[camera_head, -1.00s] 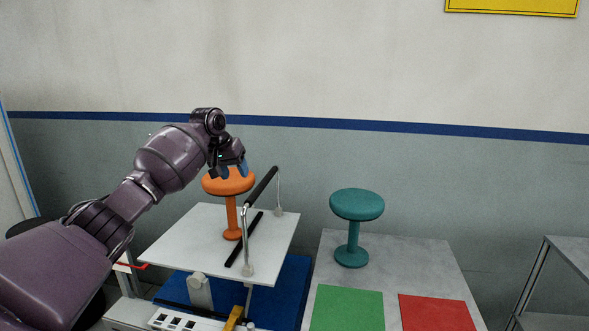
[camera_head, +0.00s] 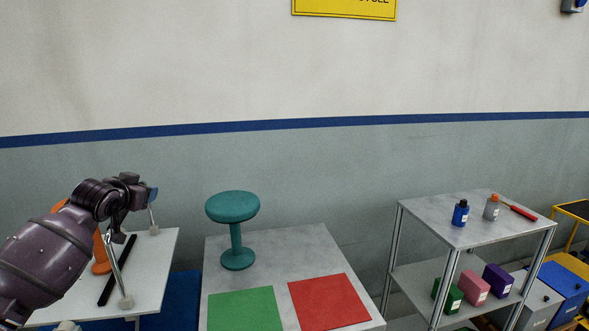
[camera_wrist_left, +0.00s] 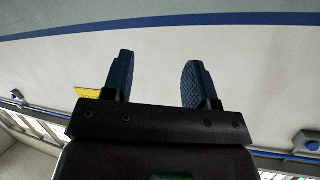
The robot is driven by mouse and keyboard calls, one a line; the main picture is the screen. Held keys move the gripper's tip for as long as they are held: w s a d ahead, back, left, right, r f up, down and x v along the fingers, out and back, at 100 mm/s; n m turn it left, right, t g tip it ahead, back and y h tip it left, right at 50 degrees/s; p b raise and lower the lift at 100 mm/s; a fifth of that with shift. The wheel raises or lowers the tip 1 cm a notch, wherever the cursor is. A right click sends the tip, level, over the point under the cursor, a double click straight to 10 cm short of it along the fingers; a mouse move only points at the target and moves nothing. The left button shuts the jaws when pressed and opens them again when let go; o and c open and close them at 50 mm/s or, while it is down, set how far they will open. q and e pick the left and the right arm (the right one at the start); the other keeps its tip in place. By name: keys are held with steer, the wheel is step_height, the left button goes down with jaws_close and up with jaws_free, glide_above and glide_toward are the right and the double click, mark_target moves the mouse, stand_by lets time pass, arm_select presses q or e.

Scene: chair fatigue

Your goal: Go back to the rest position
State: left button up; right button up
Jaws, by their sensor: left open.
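My left arm comes in from the left in the head view, bent, with its left gripper (camera_head: 152,194) raised in front of the white platform. In the left wrist view the left gripper (camera_wrist_left: 161,80) has its two blue fingers apart with nothing between them, facing a bare wall. An orange stool (camera_head: 101,255) stands on the white platform (camera_head: 152,270), mostly hidden behind my arm. A teal stool (camera_head: 235,225) stands upright on the grey table, apart from the gripper. My right gripper is in neither view.
The grey table (camera_head: 290,248) holds a green mat (camera_head: 245,310) and a red mat (camera_head: 328,302). A metal shelf (camera_head: 420,218) at right carries a blue bottle (camera_head: 460,213), a grey bottle (camera_head: 491,207), a red-handled tool (camera_head: 520,211) and small boxes below. A blue box (camera_head: 565,285) is farther right.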

arm_select(q)
steer(key=s+d+f+m+t+h, duration=0.1)
steer(key=s+d+f, duration=0.4)
steer(key=s+f, duration=0.3)
steer(key=s+d+f+m+t+h, duration=0.1)
steer(key=s+d+f, duration=0.5)
steer(key=f, duration=0.4)
steer(key=s+f+n+g, duration=0.1)
steer(key=s+f, duration=0.5)
steer(key=s, duration=0.4)
steer(key=s+f+n+g+y, duration=0.1)
steer(key=s+f+n+g, duration=0.1)
steer(key=s+f, duration=0.5)
steer(key=s+f+n+g+y, duration=0.1)
steer(key=s+f, duration=0.5)
steer(key=s, duration=0.7)
steer(key=shift+f+g, duration=0.3)
steer(key=shift+f, duration=0.1)
